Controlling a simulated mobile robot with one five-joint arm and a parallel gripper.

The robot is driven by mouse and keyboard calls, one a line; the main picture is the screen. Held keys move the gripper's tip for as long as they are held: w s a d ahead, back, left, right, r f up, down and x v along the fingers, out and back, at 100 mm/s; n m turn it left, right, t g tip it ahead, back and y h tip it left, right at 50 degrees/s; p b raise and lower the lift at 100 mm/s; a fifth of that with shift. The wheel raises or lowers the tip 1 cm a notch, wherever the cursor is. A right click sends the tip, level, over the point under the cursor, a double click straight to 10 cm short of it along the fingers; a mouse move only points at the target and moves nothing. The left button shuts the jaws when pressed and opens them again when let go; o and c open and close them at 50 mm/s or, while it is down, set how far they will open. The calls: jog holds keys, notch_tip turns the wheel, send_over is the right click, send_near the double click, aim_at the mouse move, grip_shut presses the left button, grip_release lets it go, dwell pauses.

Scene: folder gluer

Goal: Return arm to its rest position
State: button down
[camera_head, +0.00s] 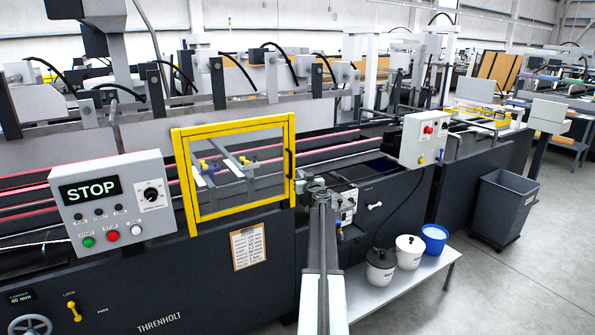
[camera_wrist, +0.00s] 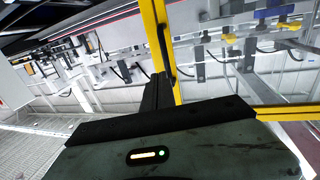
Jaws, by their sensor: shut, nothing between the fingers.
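My arm (camera_head: 322,260) reaches forward from the bottom of the head view toward the folder gluer (camera_head: 390,205). My gripper (camera_head: 317,184) is at its far end, just right of the yellow-framed guard door (camera_head: 187,190). In the wrist view my gripper's dark fingers (camera_wrist: 157,94) are together and hold nothing. The yellow frame (camera_wrist: 150,30) runs close behind and beside them in that view. I cannot tell whether the fingers touch the frame. The guard door looks closed in the head view.
A grey control box (camera_head: 70,215) with a STOP display is at left. A second box (camera_head: 424,140) with a red button is at right. A low bench (camera_head: 395,289) holds two white-lidded or dark-lidded tubs and a blue bucket (camera_head: 434,238). A grey bin (camera_head: 503,210) stands on open floor.

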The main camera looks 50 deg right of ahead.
jog(key=v, duration=0.6)
jog(key=shift+s, duration=0.3)
jog(key=shift+f, duration=0.15)
